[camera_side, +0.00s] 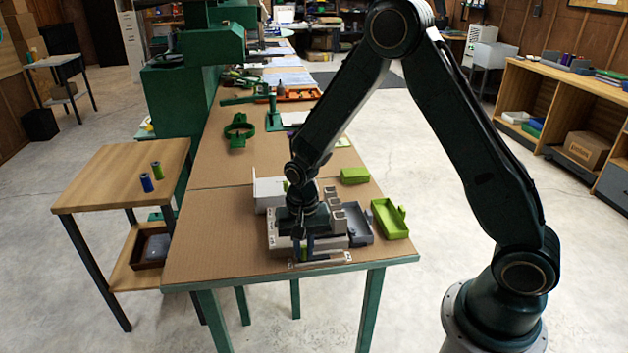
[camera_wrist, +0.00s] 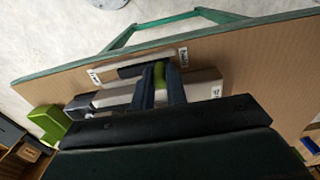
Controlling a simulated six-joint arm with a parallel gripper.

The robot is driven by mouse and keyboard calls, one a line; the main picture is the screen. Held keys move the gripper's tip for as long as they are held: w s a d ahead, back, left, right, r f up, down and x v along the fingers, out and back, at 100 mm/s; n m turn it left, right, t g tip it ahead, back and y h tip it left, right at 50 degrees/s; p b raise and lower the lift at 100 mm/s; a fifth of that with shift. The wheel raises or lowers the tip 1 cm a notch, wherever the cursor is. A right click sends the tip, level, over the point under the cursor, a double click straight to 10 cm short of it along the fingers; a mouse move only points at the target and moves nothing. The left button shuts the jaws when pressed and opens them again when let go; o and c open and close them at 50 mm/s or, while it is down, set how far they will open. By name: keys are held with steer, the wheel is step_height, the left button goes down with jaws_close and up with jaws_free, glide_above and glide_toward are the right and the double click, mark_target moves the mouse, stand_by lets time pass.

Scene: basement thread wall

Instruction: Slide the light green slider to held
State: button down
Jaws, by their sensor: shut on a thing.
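The light green slider (camera_wrist: 159,74) shows in the wrist view between the two dark fingers of my gripper (camera_wrist: 160,84), which is shut on it. It stands over a dark slot in a pale plate (camera_wrist: 128,71), somewhat right of the slot's middle in that view. A small white label (camera_wrist: 183,53) sits at the slot's right end and another (camera_wrist: 93,77) at its left end; their words are too small to read surely. In the side view my gripper (camera_side: 308,245) is low at the table's front edge by the pale plate (camera_side: 331,260); the slider is hidden there.
A grey box (camera_side: 358,231), a green tray (camera_side: 390,222) and a green block (camera_side: 355,175) are right of my gripper on the table. A white box (camera_side: 268,192) stands behind. Two spools are on the wooden side table (camera_side: 115,180). The table's middle is mostly clear.

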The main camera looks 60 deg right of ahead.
mark_target(303, 246)
steer(key=shift+w, duration=0.15)
steer(key=c, duration=1.4)
jaws_free()
steer(key=shift+r, duration=3)
steer(key=shift+r, duration=0.1)
steer(key=shift+r, duration=1.9)
steer(key=shift+r, duration=0.15)
